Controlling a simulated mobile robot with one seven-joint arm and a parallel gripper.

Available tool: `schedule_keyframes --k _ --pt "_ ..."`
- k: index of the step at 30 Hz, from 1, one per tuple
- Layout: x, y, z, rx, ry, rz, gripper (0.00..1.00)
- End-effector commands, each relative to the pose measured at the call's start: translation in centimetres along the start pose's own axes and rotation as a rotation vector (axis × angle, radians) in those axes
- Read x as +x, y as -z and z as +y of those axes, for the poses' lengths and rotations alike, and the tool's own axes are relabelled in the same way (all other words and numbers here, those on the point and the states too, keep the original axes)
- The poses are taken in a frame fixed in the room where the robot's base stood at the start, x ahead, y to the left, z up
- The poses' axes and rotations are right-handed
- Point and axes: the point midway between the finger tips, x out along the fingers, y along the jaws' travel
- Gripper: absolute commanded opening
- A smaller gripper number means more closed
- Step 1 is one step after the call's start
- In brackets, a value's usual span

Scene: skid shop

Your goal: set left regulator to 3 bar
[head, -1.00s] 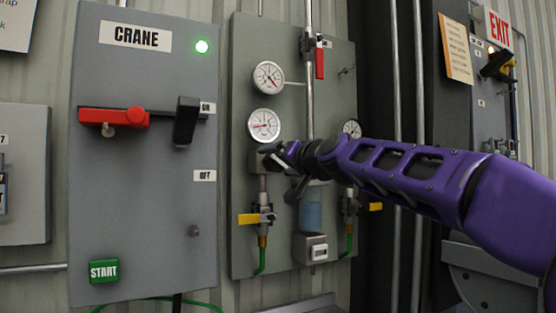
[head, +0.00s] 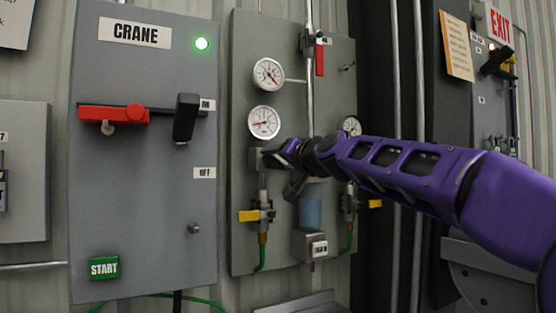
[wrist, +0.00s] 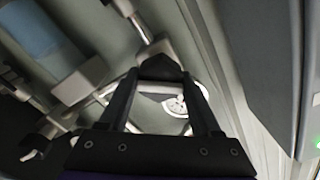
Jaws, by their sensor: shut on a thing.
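The left regulator (head: 256,160) sits under the left lower gauge (head: 264,123) on the grey panel (head: 300,30). Its knob is mostly hidden behind my gripper (head: 276,156). My gripper reaches in from the right and is shut on the regulator's knob. The gauge needle is visible, but the numbers are too small to read. A yellow-handled valve (head: 249,216) is below the regulator.
A second gauge (head: 268,74) is above, and another (head: 351,126) is to the right, partly behind my arm. A clear blue bowl (head: 310,206) hangs below my wrist. The crane box (head: 145,230) stands close on the left.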

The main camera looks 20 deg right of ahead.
Motion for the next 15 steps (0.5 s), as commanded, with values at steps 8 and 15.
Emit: schedule_keyframes --k 8,15 --pt "0.02 -0.18 0.07 0.07 0.0 -0.001 0.09" --pt "0.02 -0.3 0.18 0.24 0.0 0.001 0.09"
